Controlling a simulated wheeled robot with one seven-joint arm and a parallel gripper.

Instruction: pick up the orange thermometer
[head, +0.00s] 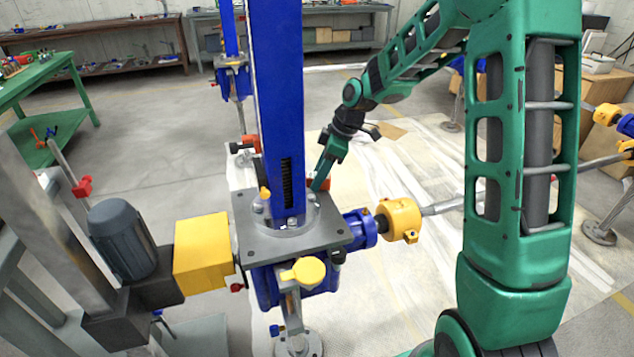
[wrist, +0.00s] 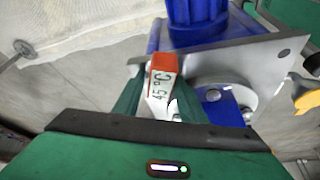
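The orange thermometer (wrist: 162,80) shows in the wrist view with an orange-red top and a white face marked 45°C. It lies between the two green fingers of my gripper (wrist: 160,95), at the edge of a grey metal plate. A small bright patch shows beside its lower right side. I cannot tell whether both fingers touch it. In the head view my gripper (head: 322,180) points down beside the blue column, above the flange plate. The thermometer is mostly hidden there by my fingers and the column.
The tall blue column (head: 281,110) stands on the grey flange plate (head: 320,240) with bolts, close left of my gripper. A yellow coupling (head: 399,219) and shaft lie to the right. A yellow box (head: 203,254) and grey motor (head: 122,240) stand left. Open floor lies beyond.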

